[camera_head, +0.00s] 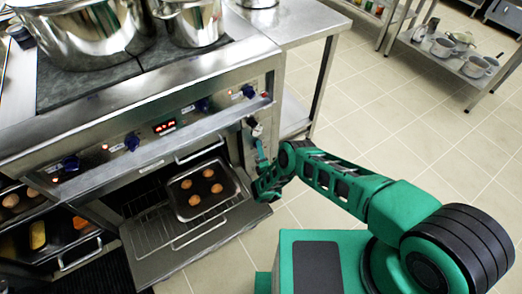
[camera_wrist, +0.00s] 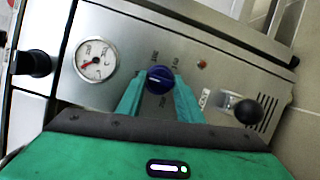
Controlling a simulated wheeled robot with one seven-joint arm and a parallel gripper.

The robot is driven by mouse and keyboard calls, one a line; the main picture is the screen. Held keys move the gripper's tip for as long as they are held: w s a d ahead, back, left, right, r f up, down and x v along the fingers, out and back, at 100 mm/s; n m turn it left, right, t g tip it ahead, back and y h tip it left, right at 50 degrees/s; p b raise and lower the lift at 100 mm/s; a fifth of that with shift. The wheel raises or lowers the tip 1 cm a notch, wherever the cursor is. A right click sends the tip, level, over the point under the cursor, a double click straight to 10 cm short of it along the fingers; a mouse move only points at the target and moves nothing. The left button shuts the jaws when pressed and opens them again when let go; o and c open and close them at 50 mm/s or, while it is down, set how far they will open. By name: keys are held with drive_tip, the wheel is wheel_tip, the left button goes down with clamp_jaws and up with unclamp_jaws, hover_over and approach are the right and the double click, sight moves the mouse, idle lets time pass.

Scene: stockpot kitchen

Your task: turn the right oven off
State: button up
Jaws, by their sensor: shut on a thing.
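The oven (camera_head: 165,265) has its door folded down. A tray (camera_head: 188,212) with several round baked pieces sits on its rack. My gripper (camera_head: 262,165) is at the narrow panel right of the oven opening. In the wrist view, my gripper (camera_wrist: 160,95) has its green fingers on both sides of a blue knob (camera_wrist: 160,79) and is shut on it. The knob carries a white mark, with printed numbers around it. A small reddish lamp (camera_wrist: 203,64) sits beside the knob and looks dull. A dial gauge (camera_wrist: 95,60) is on the other side.
A black ball-ended lever (camera_wrist: 248,112) and a black handle (camera_wrist: 34,63) flank the panel. Large pots (camera_head: 85,35) stand on the stove above. A second oven with trays (camera_head: 50,235) is at the left. Tiled floor at the right is free before a low shelf (camera_head: 455,62).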

drive_tip(key=shift+s+f+n, duration=0.15)
drive_tip(key=shift+n, duration=0.15)
drive_tip(key=o, duration=1)
drive_tip(key=v, duration=1)
drive_tip(key=shift+s, duration=0.3)
